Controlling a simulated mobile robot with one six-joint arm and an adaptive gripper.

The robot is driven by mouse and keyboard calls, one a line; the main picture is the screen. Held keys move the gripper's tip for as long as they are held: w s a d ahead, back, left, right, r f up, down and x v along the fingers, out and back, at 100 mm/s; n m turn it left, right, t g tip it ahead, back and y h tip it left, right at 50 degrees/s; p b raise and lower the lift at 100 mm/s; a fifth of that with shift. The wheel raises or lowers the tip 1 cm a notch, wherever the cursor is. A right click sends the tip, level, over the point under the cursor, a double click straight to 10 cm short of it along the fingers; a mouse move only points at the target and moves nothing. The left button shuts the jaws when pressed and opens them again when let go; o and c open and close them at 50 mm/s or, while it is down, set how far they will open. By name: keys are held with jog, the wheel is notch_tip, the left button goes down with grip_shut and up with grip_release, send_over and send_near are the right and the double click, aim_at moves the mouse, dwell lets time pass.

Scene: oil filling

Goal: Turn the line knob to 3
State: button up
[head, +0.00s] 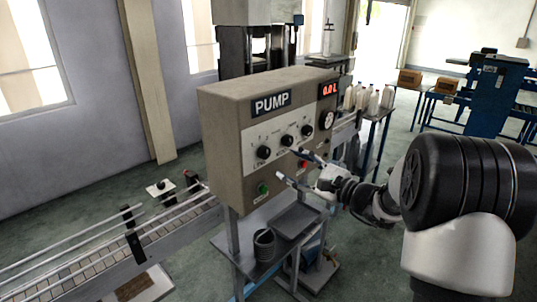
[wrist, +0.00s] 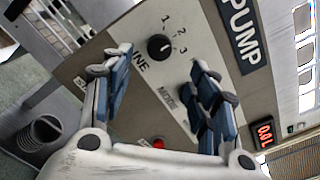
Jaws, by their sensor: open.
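The line knob (wrist: 159,47) is a round black knob on the pump's white panel. In the wrist view the numbers 1, 2 and 3 run around its side, with LINE printed below. I cannot tell surely which number its pointer faces. In the head view the line knob (head: 264,153) is the leftmost of three knobs. My gripper (wrist: 160,62) is open and empty, its blue-padded fingers spread to either side of the line knob in the picture. In the head view my gripper (head: 291,165) is in front of the panel's lower right, apart from the line knob.
The pump box (head: 225,150) also carries a middle knob (head: 287,141), a right knob (head: 306,130), a green button (head: 263,189) and a red button (head: 303,164). Its display (head: 327,89) reads 0.0 L. A bucket (head: 264,245) and grey tray (head: 297,221) are below. A conveyor (head: 170,225) runs left.

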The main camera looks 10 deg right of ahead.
aim_at(267, 153)
jog(key=x, duration=0.9)
jog(key=shift+w+a+p, duration=0.25)
jog(key=shift+p, duration=0.05)
jog(key=c, duration=1.1)
jog(key=shift+o, duration=0.2)
jog(key=shift+m, duration=0.4)
jog(key=m, duration=0.3)
jog(key=shift+r+m, duration=0.1)
jog(key=shift+m, duration=0.2)
jog(key=shift+d+m+p, duration=0.1)
jog(key=shift+m+p, duration=0.9)
jog(key=shift+m, duration=1.2)
